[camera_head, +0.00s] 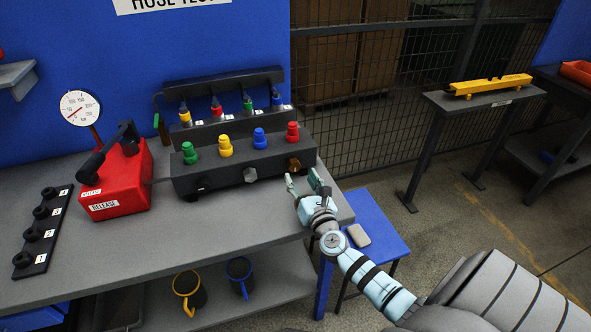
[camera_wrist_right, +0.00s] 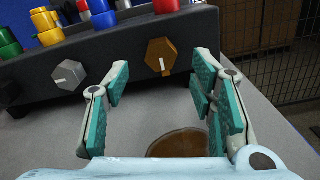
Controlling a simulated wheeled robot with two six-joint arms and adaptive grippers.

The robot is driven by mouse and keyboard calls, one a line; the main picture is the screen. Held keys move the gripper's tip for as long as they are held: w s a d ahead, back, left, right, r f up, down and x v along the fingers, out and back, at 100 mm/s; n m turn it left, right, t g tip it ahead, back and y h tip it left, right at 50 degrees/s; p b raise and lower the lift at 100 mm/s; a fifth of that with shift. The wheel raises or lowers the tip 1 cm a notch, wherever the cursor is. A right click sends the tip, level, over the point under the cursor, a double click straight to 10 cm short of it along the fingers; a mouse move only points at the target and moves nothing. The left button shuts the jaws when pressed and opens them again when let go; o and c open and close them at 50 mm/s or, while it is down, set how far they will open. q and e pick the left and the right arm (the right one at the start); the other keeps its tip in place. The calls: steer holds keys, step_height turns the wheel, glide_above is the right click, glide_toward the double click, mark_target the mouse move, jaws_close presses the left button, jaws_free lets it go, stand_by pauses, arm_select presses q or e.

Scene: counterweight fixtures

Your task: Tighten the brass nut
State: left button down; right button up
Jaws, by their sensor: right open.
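The brass nut (camera_head: 294,164) is a brown-gold hexagon with a white mark, on the front face of the dark manifold block at its right end. In the right wrist view the nut (camera_wrist_right: 161,57) is ahead, between and beyond the open fingers. My right gripper (camera_head: 304,184) is open and empty, just in front of the block's right end, apart from the nut. It also shows in the right wrist view (camera_wrist_right: 155,100). A silver hexagonal nut (camera_wrist_right: 69,75) sits left of the brass one. My left gripper is not in view.
The dark block (camera_head: 215,180) carries green, yellow, blue and red caps. A red pump box (camera_head: 118,180) with a gauge stands left on the grey bench (camera_head: 150,240). A brown round thing (camera_wrist_right: 180,143) lies below the right gripper. A blue stool (camera_head: 375,228) stands right.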

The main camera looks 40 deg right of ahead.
mark_target(295, 168)
steer(key=b+x, duration=0.1)
steer(key=x, duration=0.4)
steer(key=shift+f, duration=0.2)
steer(key=shift+w+d+r, duration=0.1)
steer(key=shift+w+d, duration=0.05)
steer(key=shift+w, duration=0.05)
steer(key=c, duration=1.1)
steer(key=shift+c, duration=0.2)
